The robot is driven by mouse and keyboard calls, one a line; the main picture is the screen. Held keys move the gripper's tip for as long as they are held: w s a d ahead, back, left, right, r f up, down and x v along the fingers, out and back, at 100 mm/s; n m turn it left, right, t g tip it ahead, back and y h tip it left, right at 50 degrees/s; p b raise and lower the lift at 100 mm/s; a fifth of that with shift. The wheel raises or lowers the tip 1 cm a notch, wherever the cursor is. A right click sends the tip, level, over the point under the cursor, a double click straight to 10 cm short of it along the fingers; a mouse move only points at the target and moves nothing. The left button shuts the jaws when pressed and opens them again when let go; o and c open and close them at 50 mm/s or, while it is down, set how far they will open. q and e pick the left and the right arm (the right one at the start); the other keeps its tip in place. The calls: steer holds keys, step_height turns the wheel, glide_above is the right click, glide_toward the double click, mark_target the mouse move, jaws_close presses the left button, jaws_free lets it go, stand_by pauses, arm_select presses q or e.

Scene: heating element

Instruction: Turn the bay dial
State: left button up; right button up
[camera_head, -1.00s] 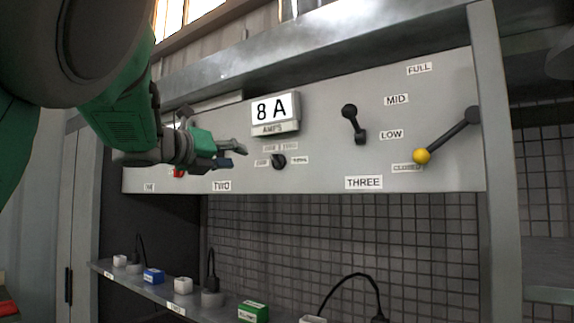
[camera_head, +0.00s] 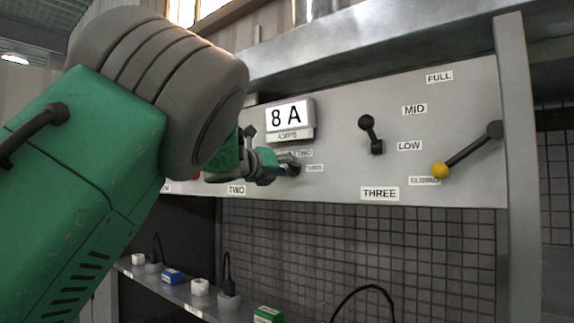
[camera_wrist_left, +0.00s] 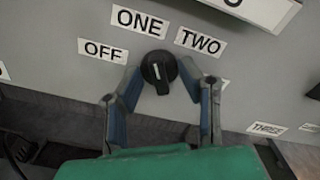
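The bay dial (camera_wrist_left: 158,72) is a round black knob with a white mark on the grey panel. In the head view my left gripper (camera_head: 290,165) is at the panel and mostly hides the dial. My right gripper is in neither view.
An "8 A" display (camera_head: 288,117) is above the dial. A black lever (camera_head: 372,134) and a yellow-tipped lever (camera_head: 465,152) are to the right. Below, a shelf (camera_head: 186,296) holds plugs and small boxes. The panel between dial and black lever is clear.

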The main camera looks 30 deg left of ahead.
arm_select(q)
steer(key=shift+w+d+f, duration=0.1)
steer(key=shift+w, duration=0.15)
steer(key=c, duration=0.5)
steer(key=shift+a, duration=0.2)
jaws_close()
